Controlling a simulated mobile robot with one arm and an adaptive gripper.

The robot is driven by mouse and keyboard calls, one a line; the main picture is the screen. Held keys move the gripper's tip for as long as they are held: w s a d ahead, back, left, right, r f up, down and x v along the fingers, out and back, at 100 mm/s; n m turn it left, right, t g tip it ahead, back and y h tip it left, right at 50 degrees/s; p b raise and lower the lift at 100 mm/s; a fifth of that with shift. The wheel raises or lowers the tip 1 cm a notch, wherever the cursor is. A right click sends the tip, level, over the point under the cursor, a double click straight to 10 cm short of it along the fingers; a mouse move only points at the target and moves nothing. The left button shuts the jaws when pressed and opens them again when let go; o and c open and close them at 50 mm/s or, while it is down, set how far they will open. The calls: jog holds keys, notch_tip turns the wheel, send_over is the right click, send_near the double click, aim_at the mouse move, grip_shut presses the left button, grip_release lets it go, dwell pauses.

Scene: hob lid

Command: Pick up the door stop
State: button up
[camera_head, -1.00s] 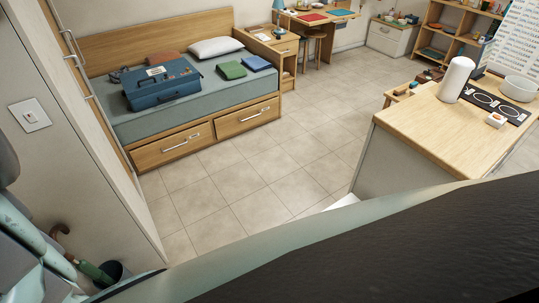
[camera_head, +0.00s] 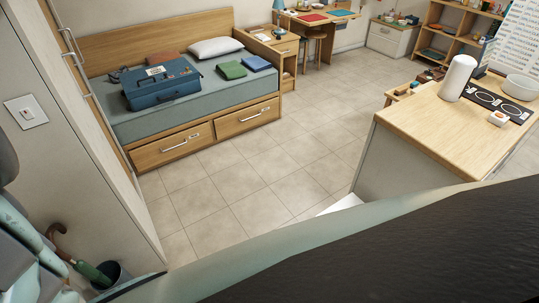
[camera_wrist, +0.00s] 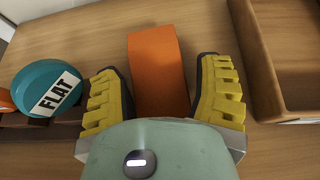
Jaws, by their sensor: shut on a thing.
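The door stop appears as an orange block (camera_wrist: 158,62) in the wrist view, lying on or just above a wooden surface (camera_wrist: 85,40). My gripper (camera_wrist: 162,85), with yellow ribbed finger pads, has one finger on each side of it and is shut on it. The near end of the orange block is hidden by my gripper's body. Whether it is lifted clear of the wood cannot be told. The door stop does not show in the head view.
A raised wooden edge (camera_wrist: 258,65) stands close on the right. The head view shows a bed with a blue case (camera_head: 160,84), a counter (camera_head: 420,118) and open tiled floor (camera_head: 250,165).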

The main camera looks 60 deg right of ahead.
jog(key=shift+s+d+f, duration=0.1)
jog(key=shift+s+f, duration=0.15)
jog(key=shift+f, duration=0.05)
jog(key=c, duration=0.7)
jog(key=shift+w+r, duration=0.1)
jog(key=shift+r, duration=0.05)
jog(key=shift+c, duration=0.4)
